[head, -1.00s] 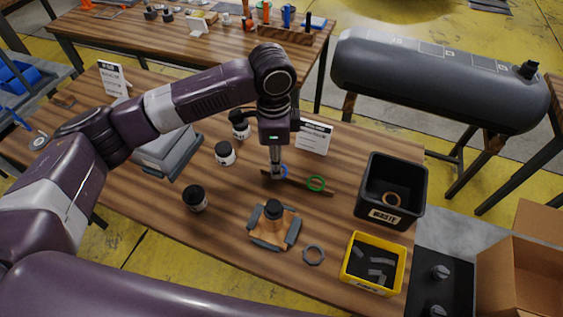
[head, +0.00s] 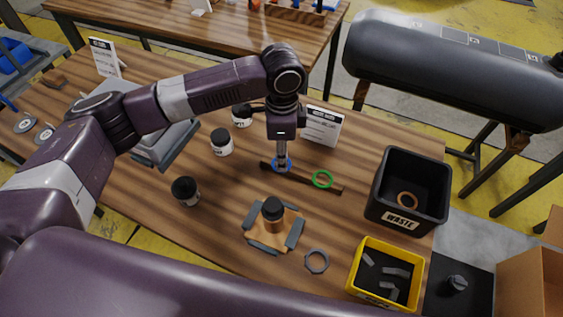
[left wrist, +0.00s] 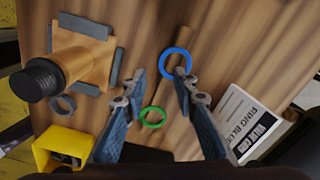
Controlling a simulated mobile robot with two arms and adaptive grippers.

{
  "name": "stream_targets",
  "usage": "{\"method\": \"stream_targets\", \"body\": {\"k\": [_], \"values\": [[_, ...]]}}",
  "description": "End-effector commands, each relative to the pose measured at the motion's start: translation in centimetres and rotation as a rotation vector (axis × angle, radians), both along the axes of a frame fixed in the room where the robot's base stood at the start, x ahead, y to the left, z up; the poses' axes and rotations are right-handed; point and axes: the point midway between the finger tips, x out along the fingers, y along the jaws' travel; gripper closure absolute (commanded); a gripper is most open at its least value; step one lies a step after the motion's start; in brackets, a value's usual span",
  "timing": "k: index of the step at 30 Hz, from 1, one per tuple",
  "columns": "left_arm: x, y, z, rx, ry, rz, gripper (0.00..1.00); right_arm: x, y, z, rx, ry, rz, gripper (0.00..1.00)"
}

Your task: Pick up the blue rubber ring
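The blue rubber ring (head: 275,163) lies at the left end of a dark wooden strip (head: 300,179) on the table. In the left wrist view the blue ring (left wrist: 164,64) lies just past the fingertips, closer to the right finger. My left gripper (head: 282,161) points down above the ring and partly covers it in the head view. In the left wrist view my left gripper (left wrist: 160,76) has its fingers apart with nothing held between them. I cannot tell whether a finger touches the ring. My right gripper is not in view.
A green ring (head: 322,179) lies on the strip's right part. A sign card (head: 322,127) stands behind. The black waste bin (head: 440,190) and yellow bin (head: 420,262) are to the right. A wooden fixture (head: 285,236) with a black-capped post and a grey ring (head: 316,261) are in front.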

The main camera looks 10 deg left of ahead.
Motion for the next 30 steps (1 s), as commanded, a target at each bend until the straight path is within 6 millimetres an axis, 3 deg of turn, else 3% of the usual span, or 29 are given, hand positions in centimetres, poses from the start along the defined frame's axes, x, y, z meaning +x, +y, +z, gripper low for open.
{"method": "stream_targets", "body": {"k": [10,30], "values": [[0.2,0.2,-4.5,0.002,0.002,0.0,0.73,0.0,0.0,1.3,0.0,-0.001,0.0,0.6],[0.2,0.2,-5.0,0.001,-0.001,-0.001,0.76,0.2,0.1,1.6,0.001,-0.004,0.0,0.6]]}}
